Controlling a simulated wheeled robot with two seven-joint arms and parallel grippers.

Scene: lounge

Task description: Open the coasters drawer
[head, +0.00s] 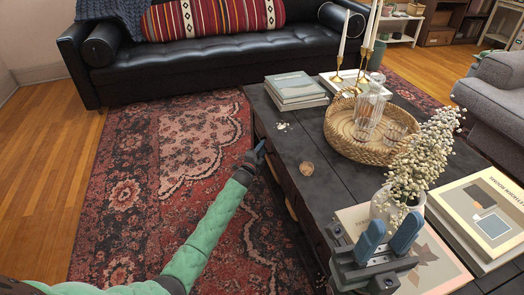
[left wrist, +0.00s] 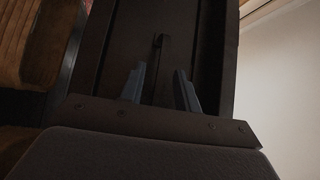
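The dark coffee table (head: 299,143) has its drawer side facing left in the head view, seen at a steep angle. My left gripper (head: 259,148) is beside that side, near its far part. In the left wrist view, my left gripper (left wrist: 159,88) has its two fingers apart, facing a dark drawer front (left wrist: 125,40). A slim dark handle (left wrist: 161,45) stands beyond the fingertips, roughly in line with the gap; contact is not visible. No label shows which drawer holds coasters. My right gripper (head: 389,238) is open and empty above the near end of the table.
The tabletop carries books (head: 296,88), a woven tray (head: 340,122) with glassware, brass candlesticks (head: 338,75), a small round wooden piece (head: 307,169) and a flower vase (head: 384,207) near my right gripper. Patterned rug (head: 130,190) leaves free floor left of the table.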

